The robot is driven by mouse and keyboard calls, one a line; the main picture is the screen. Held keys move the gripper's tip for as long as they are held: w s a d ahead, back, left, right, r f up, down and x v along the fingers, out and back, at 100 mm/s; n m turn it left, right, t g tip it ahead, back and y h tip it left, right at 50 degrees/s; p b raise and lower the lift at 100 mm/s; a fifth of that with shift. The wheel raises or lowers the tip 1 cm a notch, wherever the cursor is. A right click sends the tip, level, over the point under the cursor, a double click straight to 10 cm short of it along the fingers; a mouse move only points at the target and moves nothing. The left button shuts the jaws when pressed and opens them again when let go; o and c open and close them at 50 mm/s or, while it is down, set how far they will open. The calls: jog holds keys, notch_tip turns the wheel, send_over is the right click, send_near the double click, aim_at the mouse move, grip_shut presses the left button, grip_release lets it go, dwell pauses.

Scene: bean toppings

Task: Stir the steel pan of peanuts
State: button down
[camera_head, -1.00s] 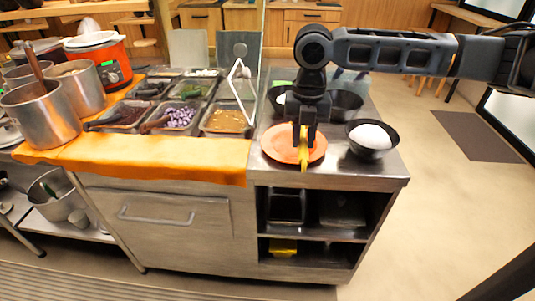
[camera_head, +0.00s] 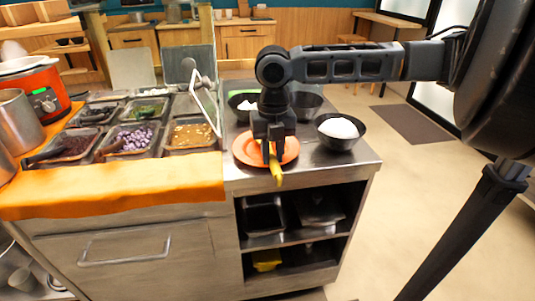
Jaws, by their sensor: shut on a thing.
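The steel pan (camera_head: 193,150) of peanuts (camera_head: 190,134) is at the right end of the sunken row of pans, left of the glass guard. Its contents are tan-brown. My gripper (camera_head: 270,150) points down over the orange plate (camera_head: 246,152) on the steel counter, to the right of the peanut pan. It is shut on a narrow yellow thing (camera_head: 276,175), which slants down past the plate's front rim. I cannot tell what the yellow thing is, or whether it touches the plate. My gripper hides the plate's middle.
A black bowl of white stuff (camera_head: 341,130) stands right of the plate, with more dark bowls (camera_head: 305,104) behind. A pan of purple cubes (camera_head: 133,140) sits left of the peanuts. The glass guard's bracket (camera_head: 205,92) rises between pans and plate. An orange cloth (camera_head: 120,190) covers the front edge.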

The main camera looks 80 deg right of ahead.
aim_at(272, 156)
jog(key=shift+f, duration=0.2)
jog(key=c, duration=0.9)
grip_release()
jog(key=shift+c, duration=0.2)
jog(key=shift+f+b, duration=0.1)
jog(key=shift+b, duration=0.25)
notch_tip(272, 156, up, 8)
jog(key=shift+d, duration=0.1)
jog(key=shift+w, duration=0.1)
